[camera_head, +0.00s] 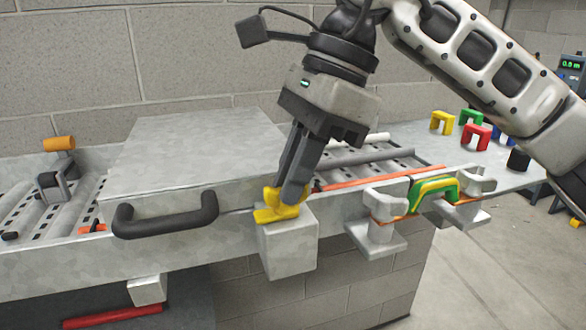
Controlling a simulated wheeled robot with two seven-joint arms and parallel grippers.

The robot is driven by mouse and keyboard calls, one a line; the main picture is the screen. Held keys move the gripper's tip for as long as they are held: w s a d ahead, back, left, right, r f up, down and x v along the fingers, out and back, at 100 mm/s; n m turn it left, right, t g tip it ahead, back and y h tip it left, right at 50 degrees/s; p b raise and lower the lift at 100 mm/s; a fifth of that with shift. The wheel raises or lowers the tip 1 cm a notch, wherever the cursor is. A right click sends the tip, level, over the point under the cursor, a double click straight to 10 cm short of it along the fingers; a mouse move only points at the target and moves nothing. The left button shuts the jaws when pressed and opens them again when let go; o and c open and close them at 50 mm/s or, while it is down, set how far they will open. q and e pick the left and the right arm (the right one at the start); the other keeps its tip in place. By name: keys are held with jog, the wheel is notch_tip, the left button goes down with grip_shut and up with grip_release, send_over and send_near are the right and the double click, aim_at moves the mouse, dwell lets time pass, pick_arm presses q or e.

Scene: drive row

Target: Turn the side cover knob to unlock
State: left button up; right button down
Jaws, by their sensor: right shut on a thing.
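The side cover knob (266,215) is yellow and sits on top of a grey block (289,250) on the front side of the conveyor. My right gripper (285,198) comes down from above and is shut on the knob. Its fingers hide part of the knob. The grey cover (180,160) lies closed over the conveyor, with a black handle (165,216) on its front. My left gripper is not in view.
Rollers (355,157) show right of the cover. Grey clamps (380,215) with a green and yellow bracket (433,190) stand right of the knob. Colored brackets (476,137) stand on the far right surface. An orange-topped part (59,144) stands at left.

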jog(key=shift+r, duration=0.1)
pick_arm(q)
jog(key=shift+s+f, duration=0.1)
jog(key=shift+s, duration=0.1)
pick_arm(e)
jog(key=c, duration=1.5)
grip_release()
jog(key=shift+o, duration=0.2)
